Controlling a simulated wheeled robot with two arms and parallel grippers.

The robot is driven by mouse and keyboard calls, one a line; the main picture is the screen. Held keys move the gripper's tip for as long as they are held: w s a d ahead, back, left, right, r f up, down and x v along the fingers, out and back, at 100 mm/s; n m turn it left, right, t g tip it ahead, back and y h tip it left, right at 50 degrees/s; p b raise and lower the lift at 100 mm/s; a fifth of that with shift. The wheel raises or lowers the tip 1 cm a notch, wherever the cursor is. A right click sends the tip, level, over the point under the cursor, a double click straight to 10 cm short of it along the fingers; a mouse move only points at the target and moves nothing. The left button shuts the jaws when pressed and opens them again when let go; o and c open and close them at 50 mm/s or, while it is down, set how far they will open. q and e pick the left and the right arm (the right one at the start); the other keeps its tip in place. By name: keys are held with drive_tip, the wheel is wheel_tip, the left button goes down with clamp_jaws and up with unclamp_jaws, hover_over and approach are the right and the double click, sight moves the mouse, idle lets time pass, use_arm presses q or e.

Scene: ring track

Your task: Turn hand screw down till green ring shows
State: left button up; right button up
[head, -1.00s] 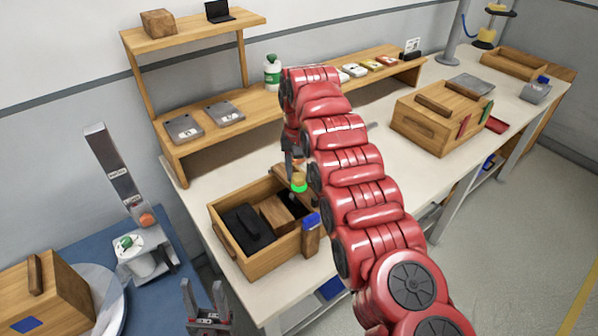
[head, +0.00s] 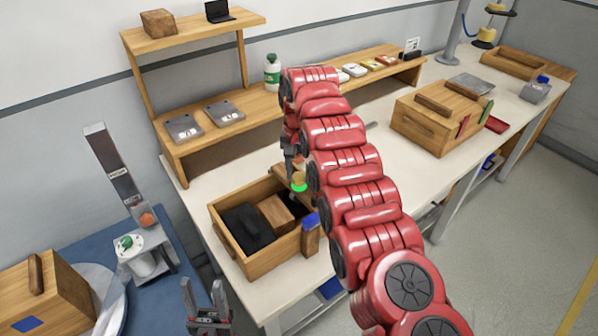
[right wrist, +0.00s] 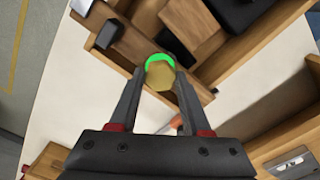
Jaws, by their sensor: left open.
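The hand screw's brass-coloured knob (right wrist: 160,76) is faceted, with a bright green ring (right wrist: 160,58) showing along its edge in the right wrist view. In the head view the knob (head: 299,178) and green ring (head: 299,188) show just above the open wooden box. My right gripper (right wrist: 161,73) has one finger on each side of the knob. I cannot tell whether the fingers press on it. In the head view my red right arm partly covers that gripper (head: 294,165). My left gripper (head: 204,288) is open and empty at the lower left, away from the screw.
The open wooden box (head: 253,262) holds a dark object (head: 246,228) and a wooden block (head: 276,213). A wooden shelf (head: 196,146) stands behind. A lidded wooden box (head: 420,130) is to the right. A blue-topped table (head: 185,255) is at left.

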sight(299, 176)
drive_tip(key=o, duration=0.4)
drive_tip(key=shift+r, duration=0.1)
wheel_tip(299, 176, up, 17)
drive_tip(key=p, duration=1.6)
drive_tip(key=shift+p, duration=0.4)
